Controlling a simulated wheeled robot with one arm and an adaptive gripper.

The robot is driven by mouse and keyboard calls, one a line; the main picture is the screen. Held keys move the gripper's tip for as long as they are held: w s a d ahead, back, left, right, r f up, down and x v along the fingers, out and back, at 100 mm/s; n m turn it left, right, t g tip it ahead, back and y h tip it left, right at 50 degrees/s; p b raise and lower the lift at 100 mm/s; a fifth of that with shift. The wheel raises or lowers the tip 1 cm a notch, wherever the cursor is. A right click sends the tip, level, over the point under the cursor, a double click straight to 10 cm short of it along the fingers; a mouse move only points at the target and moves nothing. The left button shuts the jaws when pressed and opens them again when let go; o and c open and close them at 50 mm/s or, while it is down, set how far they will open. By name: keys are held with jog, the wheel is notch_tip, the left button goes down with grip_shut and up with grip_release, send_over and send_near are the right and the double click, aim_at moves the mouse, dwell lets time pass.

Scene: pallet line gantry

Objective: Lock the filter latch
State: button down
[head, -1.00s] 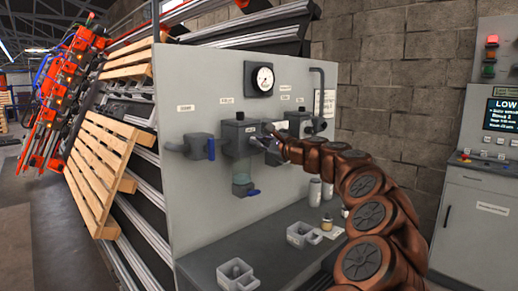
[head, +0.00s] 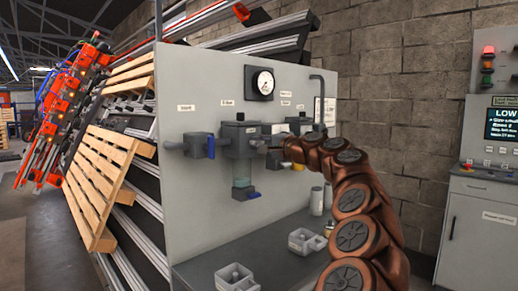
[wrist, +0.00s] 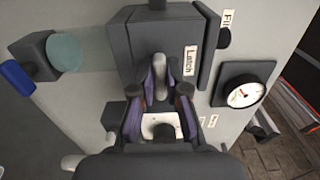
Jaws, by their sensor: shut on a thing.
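The grey filter unit (head: 239,138) is on the upright panel, with a clear teal bowl (head: 242,172) below its head. My gripper (head: 266,144) is at the right side of the filter head. In the wrist view, my gripper (wrist: 160,88) is shut on the light grey latch lever (wrist: 159,66), one finger on each side. A label reading "Latch" (wrist: 190,60) is beside it on the dark housing. The teal bowl (wrist: 66,52) also shows at the left there. The lever is mostly hidden in the head view.
A valve with a blue handle (head: 211,146) is left of the filter. A gauge (head: 262,82) is above it. A grey shelf (head: 200,265) below bears small trays (head: 236,278) and bottles (head: 317,200). A control cabinet (head: 483,215) stands at the right.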

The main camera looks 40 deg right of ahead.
dwell(0.3)
jog(key=c, duration=1.2)
grip_release()
jog(key=shift+s, duration=0.1)
jog(key=shift+s+a, duration=0.15)
jog(key=shift+s, duration=5.75)
